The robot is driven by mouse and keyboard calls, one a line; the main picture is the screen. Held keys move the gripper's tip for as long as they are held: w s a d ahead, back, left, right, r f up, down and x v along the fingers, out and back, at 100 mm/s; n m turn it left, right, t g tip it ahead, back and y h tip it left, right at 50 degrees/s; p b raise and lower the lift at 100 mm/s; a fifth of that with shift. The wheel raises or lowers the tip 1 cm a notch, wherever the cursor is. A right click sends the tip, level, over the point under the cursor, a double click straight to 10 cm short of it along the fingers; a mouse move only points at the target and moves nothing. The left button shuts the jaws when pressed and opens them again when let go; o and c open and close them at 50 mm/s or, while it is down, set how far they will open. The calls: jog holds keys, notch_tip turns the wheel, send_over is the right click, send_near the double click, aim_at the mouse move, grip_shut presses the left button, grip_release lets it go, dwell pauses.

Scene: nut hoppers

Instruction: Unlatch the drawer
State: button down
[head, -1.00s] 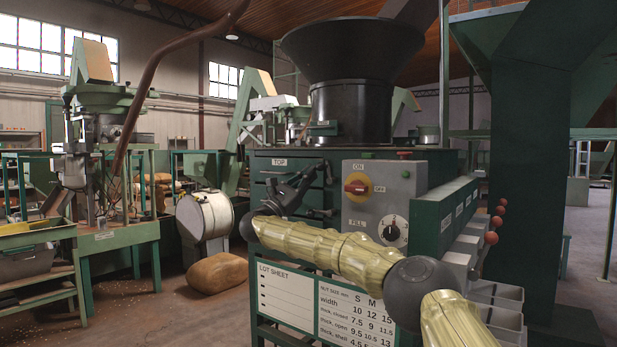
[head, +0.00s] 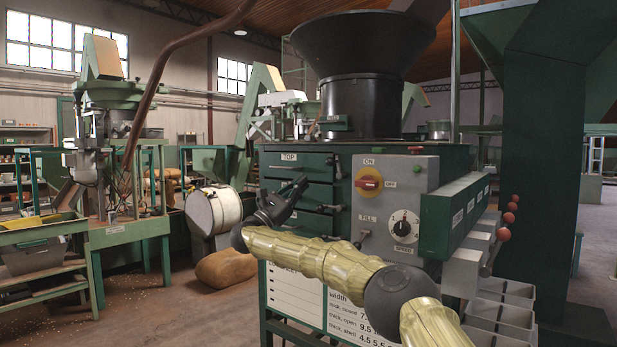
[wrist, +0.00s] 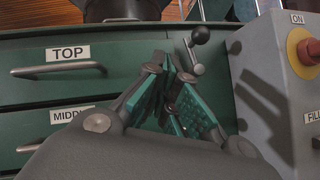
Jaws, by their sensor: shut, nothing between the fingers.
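The green top drawer (wrist: 25,45) has a TOP label and a bar handle (wrist: 58,70) in the wrist view. Its front also shows in the head view (head: 310,166). A small latch lever with a dark ball knob (wrist: 201,35) stands at the drawer's right end, by the grey control box. My gripper (wrist: 172,72) is shut and empty, its teal-padded fingers close together. In the wrist view the fingertips are just left of and below the knob; I cannot tell whether they touch it. In the head view my gripper (head: 303,182) is in front of the drawers.
The middle drawer (wrist: 25,110) is below. The grey control box (head: 395,205), with a red knob and a dial, adjoins the drawers on the right. The black hopper (head: 360,75) stands above. A drum (head: 213,211) and sack (head: 226,268) lie left.

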jog(key=s+a+f+p, duration=0.1)
jog(key=s+a+f, duration=0.1)
jog(key=a, duration=0.3)
jog(key=shift+s+a+f, duration=0.15)
jog(key=shift+s+f, duration=0.05)
jog(key=shift+f, duration=0.3)
